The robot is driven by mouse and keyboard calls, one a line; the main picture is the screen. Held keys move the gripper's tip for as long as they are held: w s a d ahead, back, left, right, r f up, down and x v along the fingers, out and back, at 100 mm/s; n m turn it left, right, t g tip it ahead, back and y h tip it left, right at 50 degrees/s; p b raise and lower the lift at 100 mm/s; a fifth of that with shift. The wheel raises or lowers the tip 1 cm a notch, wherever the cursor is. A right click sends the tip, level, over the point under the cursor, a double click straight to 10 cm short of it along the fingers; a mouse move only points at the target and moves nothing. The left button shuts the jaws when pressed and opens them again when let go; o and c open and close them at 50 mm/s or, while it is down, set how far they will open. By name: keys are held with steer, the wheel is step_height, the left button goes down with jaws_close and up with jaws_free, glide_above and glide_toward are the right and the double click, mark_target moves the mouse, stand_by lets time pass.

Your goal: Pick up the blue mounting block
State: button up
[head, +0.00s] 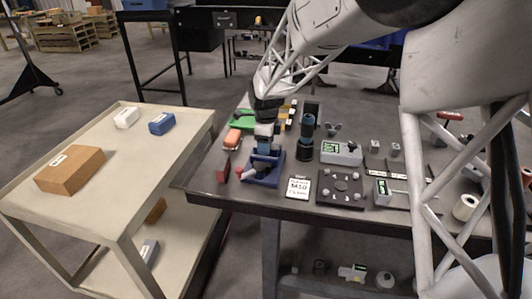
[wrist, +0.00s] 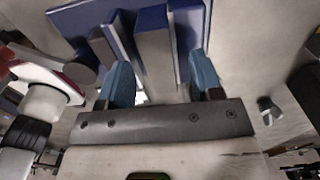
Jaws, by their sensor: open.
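A dark blue block-like fixture (head: 264,178) sits on the dark workbench, right below my gripper (head: 264,146). I take it to be the mounting block. In the wrist view the blue fixture (wrist: 185,22) fills the top, with grey upright bars on it. My gripper (wrist: 162,78) points toward it, its two blue fingers apart, with a grey bar (wrist: 154,50) showing between them. I cannot tell whether the fingers touch it. A smaller blue box (head: 161,123) with a white label lies on the pale cart at left.
The pale cart (head: 105,205) also holds a brown box (head: 70,169) and a white box (head: 126,117). Close around the fixture are a red block (head: 223,167), a label card (head: 299,187), a dark blue cylinder (head: 306,135) and a dark plate (head: 341,187).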

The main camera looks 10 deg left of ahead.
jaws_close()
stand_by(0.4)
steer(key=shift+r, duration=0.15)
step_height(320, 180, up, 10)
stand_by(0.7)
stand_by(0.4)
